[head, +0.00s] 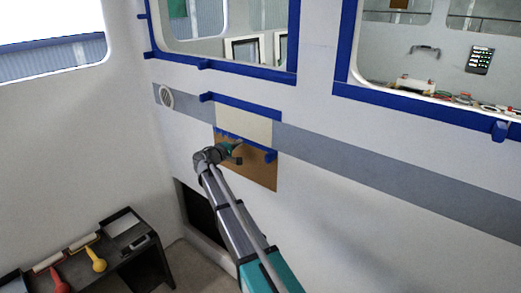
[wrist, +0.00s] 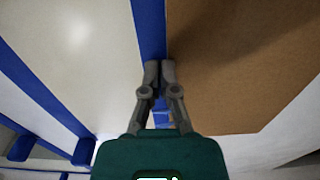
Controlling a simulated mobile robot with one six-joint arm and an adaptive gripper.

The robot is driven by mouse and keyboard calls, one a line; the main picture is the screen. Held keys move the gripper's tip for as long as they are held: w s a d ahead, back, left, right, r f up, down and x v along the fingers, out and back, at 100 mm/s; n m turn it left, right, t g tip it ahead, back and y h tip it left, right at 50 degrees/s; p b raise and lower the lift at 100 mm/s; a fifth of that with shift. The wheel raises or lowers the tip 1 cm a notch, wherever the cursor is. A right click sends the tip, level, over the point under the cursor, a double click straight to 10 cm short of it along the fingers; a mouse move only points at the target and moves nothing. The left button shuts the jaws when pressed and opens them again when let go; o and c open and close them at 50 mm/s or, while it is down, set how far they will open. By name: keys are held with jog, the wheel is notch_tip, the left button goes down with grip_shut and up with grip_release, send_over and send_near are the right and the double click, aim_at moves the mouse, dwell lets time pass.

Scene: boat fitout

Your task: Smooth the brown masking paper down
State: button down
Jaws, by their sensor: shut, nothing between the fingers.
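The brown masking paper (head: 258,174) hangs on the white wall below a cream panel, with a strip of blue tape (head: 268,155) along its top edge. In the wrist view the paper (wrist: 245,60) fills the right side and the blue tape (wrist: 149,28) runs along its edge. My gripper (head: 238,152) is at the upper part of the paper and covers some of the tape and paper. In the wrist view my gripper's fingertips (wrist: 160,66) are together, empty, over the border of tape and paper. I cannot tell whether they touch the surface.
The cream panel (head: 244,124) has another blue tape strip (head: 240,106) along its top. A dark bench (head: 138,254) with rollers and tools stands at the lower left.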

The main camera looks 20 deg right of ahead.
aim_at(227, 135)
jog(key=shift+w+a, duration=0.1)
jog(key=shift+w, duration=0.05)
jog(key=shift+w+a, duration=0.45)
jog(key=shift+w, duration=0.25)
jog(key=shift+w+a, duration=0.4)
jog(key=shift+w, duration=0.3)
jog(key=shift+w+a, duration=0.45)
jog(key=shift+w, duration=0.3)
jog(key=shift+s, duration=0.15)
jog(key=shift+s+a, duration=0.1)
jog(key=shift+w+a, duration=0.45)
jog(key=shift+w, duration=0.35)
jog(key=shift+w+a, duration=0.45)
jog(key=shift+w, duration=0.3)
